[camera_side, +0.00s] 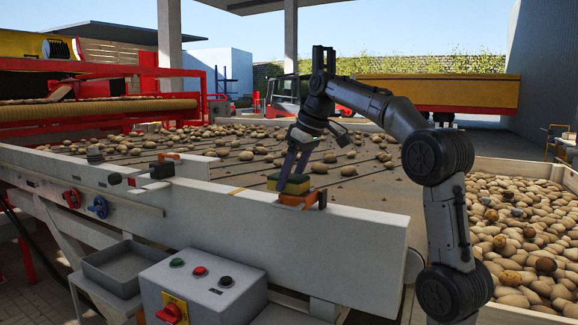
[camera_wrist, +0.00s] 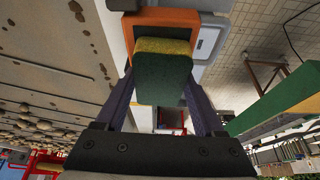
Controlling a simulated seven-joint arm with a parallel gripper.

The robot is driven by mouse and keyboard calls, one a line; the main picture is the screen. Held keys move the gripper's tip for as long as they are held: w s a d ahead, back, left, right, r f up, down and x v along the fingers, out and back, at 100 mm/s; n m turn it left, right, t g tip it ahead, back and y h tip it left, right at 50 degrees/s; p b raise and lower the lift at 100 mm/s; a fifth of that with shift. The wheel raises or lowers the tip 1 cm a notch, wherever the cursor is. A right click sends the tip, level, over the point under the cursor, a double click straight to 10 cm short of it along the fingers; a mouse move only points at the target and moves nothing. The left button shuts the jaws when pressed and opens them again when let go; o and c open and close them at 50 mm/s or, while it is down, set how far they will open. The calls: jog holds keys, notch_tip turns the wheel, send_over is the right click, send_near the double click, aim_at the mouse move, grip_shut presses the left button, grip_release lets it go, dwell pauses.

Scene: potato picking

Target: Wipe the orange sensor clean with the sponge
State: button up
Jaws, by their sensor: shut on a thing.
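My gripper (camera_side: 291,171) is shut on a sponge (camera_side: 289,183) with a dark green side and a yellow side. In the wrist view the sponge (camera_wrist: 163,73) sits between the two fingers of my gripper (camera_wrist: 161,82). The orange sensor (camera_side: 298,201) is mounted on the white rail, directly under the sponge in the side view. In the wrist view the orange sensor (camera_wrist: 150,17) shows just beyond the sponge, partly covered by it. The sponge appears to be at or very near the sensor's top; I cannot tell if they touch.
The white side rail (camera_side: 240,208) runs along the belt (camera_side: 345,184), which carries scattered potatoes. Another orange-and-black fitting (camera_side: 165,165) stands farther left on the rail. A control box (camera_side: 203,285) and a grey tray (camera_side: 118,266) are in front. A potato-filled crate (camera_side: 480,167) is at the right.

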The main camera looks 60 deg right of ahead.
aim_at(310, 193)
jog(key=shift+s+f, duration=0.1)
jog(key=shift+s, duration=2.95)
jog(key=w, duration=0.6)
jog(key=shift+w, duration=0.25)
jog(key=shift+w+r, duration=0.15)
jog(key=shift+r, duration=4.05)
